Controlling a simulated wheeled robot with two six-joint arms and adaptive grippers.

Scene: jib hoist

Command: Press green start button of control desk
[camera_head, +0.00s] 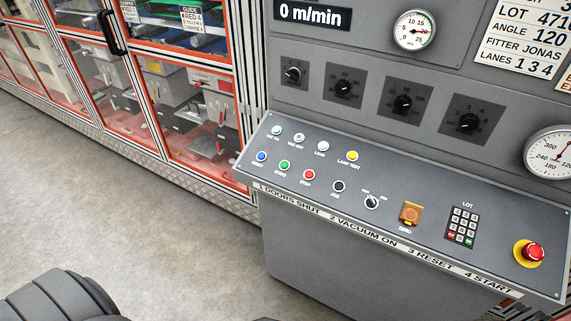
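The control desk (400,250) stands at the right with a sloped grey top. The green start button (285,165) is in its front row of buttons, toward the desk's left end. A blue button (262,156) sits just left of it and a red stop button (308,175) just right of it. Nothing covers the green button. Neither of my grippers can be made out. Dark rounded parts at the bottom left edge look like mine, but no fingertips show.
White lamps (299,137) and a yellow one (352,155) sit behind the front row. An orange cover (411,213), a keypad (462,225) and a red mushroom button (533,251) lie to the right. A glazed machine enclosure (150,125) stands behind left. The floor (130,225) is clear.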

